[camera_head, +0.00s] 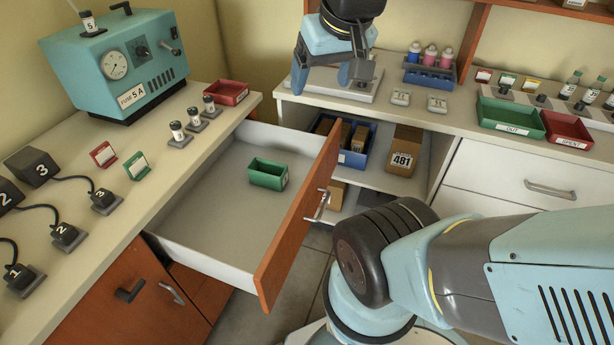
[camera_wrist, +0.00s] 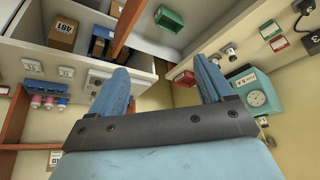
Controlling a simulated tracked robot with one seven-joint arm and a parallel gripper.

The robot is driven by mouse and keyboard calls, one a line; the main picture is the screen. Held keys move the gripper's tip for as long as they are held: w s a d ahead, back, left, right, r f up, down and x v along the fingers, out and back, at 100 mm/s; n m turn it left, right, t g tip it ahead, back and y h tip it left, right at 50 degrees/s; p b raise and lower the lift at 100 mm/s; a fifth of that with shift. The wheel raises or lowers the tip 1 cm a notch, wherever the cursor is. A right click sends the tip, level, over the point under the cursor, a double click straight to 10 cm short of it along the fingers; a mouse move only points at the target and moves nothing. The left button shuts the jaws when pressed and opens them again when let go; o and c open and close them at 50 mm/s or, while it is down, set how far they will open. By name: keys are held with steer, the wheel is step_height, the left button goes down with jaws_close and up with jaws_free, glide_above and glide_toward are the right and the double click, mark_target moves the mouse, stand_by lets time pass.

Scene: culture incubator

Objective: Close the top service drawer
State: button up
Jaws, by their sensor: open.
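The top service drawer (camera_head: 205,220) is pulled far out from the left counter. It has a white inside, an orange-brown wooden front (camera_head: 290,235) and a metal bar handle (camera_head: 321,205). A small green bin (camera_head: 268,174) sits inside it. In the wrist view the drawer front (camera_wrist: 128,25) and green bin (camera_wrist: 169,18) show upside down near the top edge. My gripper (camera_head: 322,80) is beyond the drawer, above the back counter near a pale flat device, apart from the drawer front. Its blue fingers (camera_wrist: 160,65) are spread with nothing between them.
The left counter carries a teal fuse box (camera_head: 115,65), small vials and a red bin (camera_head: 226,93). An open shelf beyond the drawer holds a box marked 481 (camera_head: 403,150) and a blue bin (camera_head: 355,158). My arm covers the lower right. Some floor shows beside the drawer.

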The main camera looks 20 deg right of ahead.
steer(key=w+d+f+m+g+y, duration=0.1)
steer(key=w+f+m+g, duration=0.1)
steer(key=f, duration=0.1)
steer(key=w+d+f+m+g+y, duration=0.2)
steer(key=w+f, duration=0.1)
steer(key=f, duration=0.1)
steer(key=w+d+f+m+g+y, duration=0.1)
steer(key=w+f+m, duration=0.1)
steer(key=w+f, duration=0.1)
steer(key=shift+w+d+f+g+y, duration=0.2)
steer(key=shift+d+f+g+y, duration=0.05)
steer(key=shift+d+g+y, duration=0.15)
jaws_close()
steer(key=w+d+f+m+t+y, duration=0.3)
steer(key=d+f+m+y, duration=0.25)
steer(key=d+f, duration=0.4)
steer(key=w+d+f+m+t+y, duration=0.35)
steer(key=d+f+m, duration=0.3)
steer(key=f, duration=0.55)
steer(key=m+t+h, duration=0.1)
steer(key=m+t, duration=0.6)
steer(key=m, duration=0.2)
glide_toward(329, 168)
steer(key=x, duration=0.7)
steer(key=shift+s+a+r, duration=0.1)
steer(key=shift+s, duration=0.1)
